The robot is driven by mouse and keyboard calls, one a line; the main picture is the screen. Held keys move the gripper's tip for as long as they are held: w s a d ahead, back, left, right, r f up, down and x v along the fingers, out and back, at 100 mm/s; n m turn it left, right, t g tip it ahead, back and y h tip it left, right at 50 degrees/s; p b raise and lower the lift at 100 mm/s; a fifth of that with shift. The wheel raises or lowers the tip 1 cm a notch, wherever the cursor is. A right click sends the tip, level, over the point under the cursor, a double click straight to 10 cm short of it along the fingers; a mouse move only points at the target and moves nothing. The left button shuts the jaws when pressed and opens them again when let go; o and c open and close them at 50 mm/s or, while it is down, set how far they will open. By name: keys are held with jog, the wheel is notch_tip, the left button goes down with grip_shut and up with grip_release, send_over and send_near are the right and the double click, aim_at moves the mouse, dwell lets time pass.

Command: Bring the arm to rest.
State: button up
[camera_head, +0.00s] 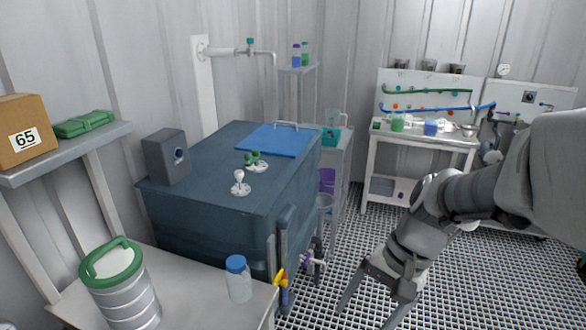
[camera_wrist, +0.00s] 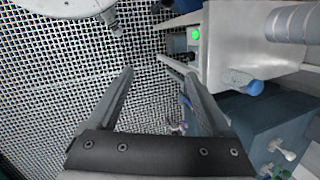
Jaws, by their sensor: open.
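My gripper (camera_head: 368,307) hangs at the lower right of the head view, at the end of my grey arm, with its fingers spread apart and pointing down. In the wrist view my gripper (camera_wrist: 145,75) shows two separated fingers with nothing between them but the grid floor. It is over the grating, to the right of the dark blue tank and clear of it. The fingertips touch nothing that I can see.
A dark blue tank (camera_head: 205,229) stands left of my arm, with a yellow-handled valve (camera_head: 281,278) at its front corner. A near table (camera_head: 190,285) holds a steel canister (camera_head: 124,290) and a blue-capped bottle (camera_head: 238,280). A workbench (camera_head: 420,140) stands behind. The grid floor (camera_head: 345,255) between is open.

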jog(key=s+d+r+n+t+h+p, duration=0.1)
jog(key=s+r+n+t+h, duration=0.1)
jog(key=r, duration=0.4)
jog(key=s+d+r+n+t+h+p, duration=0.1)
jog(key=s+r+n+t+p, duration=0.1)
jog(key=r, duration=0.5)
jog(key=shift+s+n+t+h, duration=0.4)
jog(key=shift+s+n+t, duration=0.35)
jog(key=shift+n+t, duration=0.25)
jog(key=c, duration=0.5)
jog(key=shift+a, duration=0.2)
jog(key=shift+c, duration=0.2)
